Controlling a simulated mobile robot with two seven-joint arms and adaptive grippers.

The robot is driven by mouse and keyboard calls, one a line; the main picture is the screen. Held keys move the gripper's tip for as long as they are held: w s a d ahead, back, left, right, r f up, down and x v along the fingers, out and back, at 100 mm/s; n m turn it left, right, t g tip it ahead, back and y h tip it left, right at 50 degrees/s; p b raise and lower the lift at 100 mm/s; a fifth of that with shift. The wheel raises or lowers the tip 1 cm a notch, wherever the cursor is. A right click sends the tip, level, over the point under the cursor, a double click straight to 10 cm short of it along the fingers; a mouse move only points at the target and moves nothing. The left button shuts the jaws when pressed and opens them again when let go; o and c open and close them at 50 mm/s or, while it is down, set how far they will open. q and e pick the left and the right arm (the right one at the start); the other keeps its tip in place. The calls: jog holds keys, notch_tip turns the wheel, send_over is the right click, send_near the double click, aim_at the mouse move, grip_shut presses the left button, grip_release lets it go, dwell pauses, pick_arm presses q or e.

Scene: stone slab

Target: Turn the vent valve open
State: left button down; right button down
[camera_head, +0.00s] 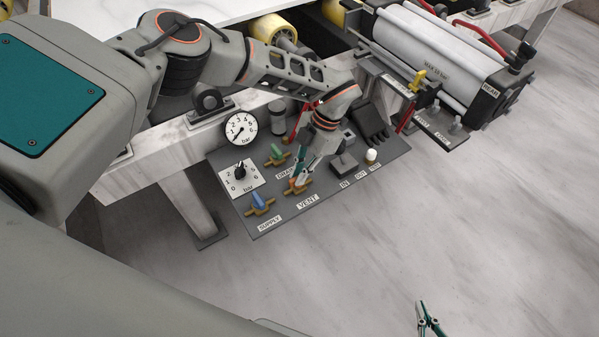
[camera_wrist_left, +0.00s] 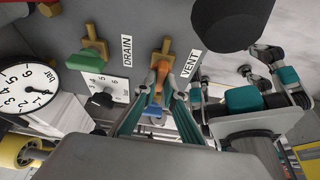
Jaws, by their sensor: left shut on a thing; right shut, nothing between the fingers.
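The vent valve has an orange handle (camera_head: 297,184) on a brass body, behind the VENT label (camera_head: 307,201) on the grey panel. In the left wrist view the orange handle (camera_wrist_left: 161,72) shows beyond my fingertips, with the brass body (camera_wrist_left: 166,47) behind it. My left gripper (camera_head: 300,170) reaches down from above and is shut on the orange handle. Its fingers hide part of the handle, so its exact angle is hard to tell. My right gripper (camera_head: 430,320) is shut and empty at the bottom right of the head view, away from the panel.
The blue supply valve (camera_head: 258,202) and green drain valve (camera_head: 276,153) stand close by. A dial knob (camera_head: 240,172), a round gauge (camera_head: 240,129) and a white button (camera_head: 371,155) are also near. The floor at right is clear.

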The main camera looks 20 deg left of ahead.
pick_arm(q)
jog(key=c, duration=2.1)
grip_release()
jog(key=shift+c, duration=0.2)
jog(key=v, duration=1.2)
